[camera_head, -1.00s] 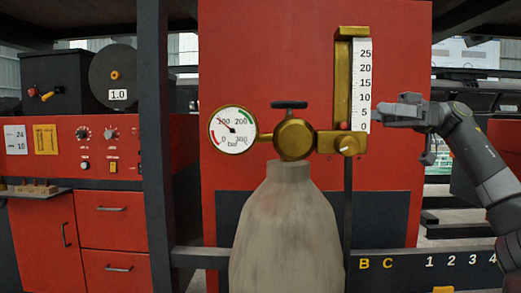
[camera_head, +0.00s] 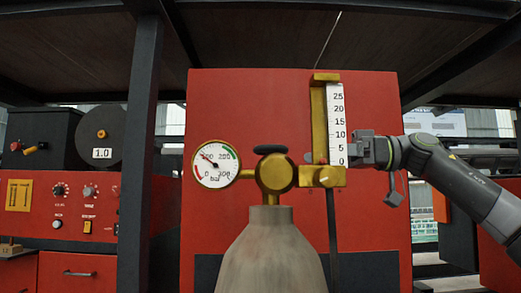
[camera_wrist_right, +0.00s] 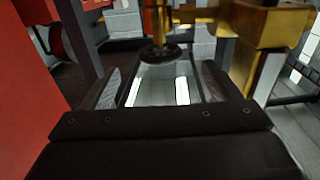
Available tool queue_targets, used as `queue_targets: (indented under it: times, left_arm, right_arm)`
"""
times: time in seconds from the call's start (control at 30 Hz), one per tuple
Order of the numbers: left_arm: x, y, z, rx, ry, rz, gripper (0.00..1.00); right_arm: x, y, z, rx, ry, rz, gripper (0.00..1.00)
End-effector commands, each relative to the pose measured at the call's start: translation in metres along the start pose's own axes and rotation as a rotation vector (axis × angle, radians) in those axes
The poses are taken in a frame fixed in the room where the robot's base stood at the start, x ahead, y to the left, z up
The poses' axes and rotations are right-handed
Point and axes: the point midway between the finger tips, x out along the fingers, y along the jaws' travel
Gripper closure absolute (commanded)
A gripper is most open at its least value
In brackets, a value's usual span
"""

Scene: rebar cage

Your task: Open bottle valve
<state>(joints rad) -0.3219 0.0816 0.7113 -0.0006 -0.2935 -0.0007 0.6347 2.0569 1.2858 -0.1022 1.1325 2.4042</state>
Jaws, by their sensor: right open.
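The pale grey bottle (camera_head: 270,260) stands upright in the middle of the head view. A brass regulator (camera_head: 273,173) sits on its neck. The valve is a small dark handwheel (camera_head: 270,149) on top of the regulator. My right gripper (camera_head: 309,157) reaches in from the right behind the scale tube, which hides most of its fingers. In the right wrist view the open fingers (camera_wrist_right: 162,84) point toward the dark handwheel (camera_wrist_right: 163,53), which shows upside down between and beyond them. Nothing is held. My left gripper is not in view.
A round pressure gauge (camera_head: 216,164) is left of the regulator. The upright scale (camera_head: 335,120) and brass block (camera_head: 322,177) are close to my right gripper. A red panel (camera_head: 250,100) stands behind. A dark post (camera_head: 137,160) is at left.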

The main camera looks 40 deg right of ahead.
Motion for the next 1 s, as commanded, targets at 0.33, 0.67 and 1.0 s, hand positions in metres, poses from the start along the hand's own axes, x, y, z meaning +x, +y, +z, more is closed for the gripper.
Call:
queue_targets:
  times: [0.33,0.67,1.0]
  left_arm:
    - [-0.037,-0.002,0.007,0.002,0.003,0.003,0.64]
    - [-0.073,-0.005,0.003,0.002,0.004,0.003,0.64]
    - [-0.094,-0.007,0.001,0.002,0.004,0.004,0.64]
  right_arm:
    - [0.062,0.0,-0.005,0.003,-0.003,-0.003,0.17]
    - [0.097,0.001,-0.005,0.003,-0.001,-0.001,0.17]
    - [0.115,0.0,-0.002,0.002,0.0,-0.001,0.17]
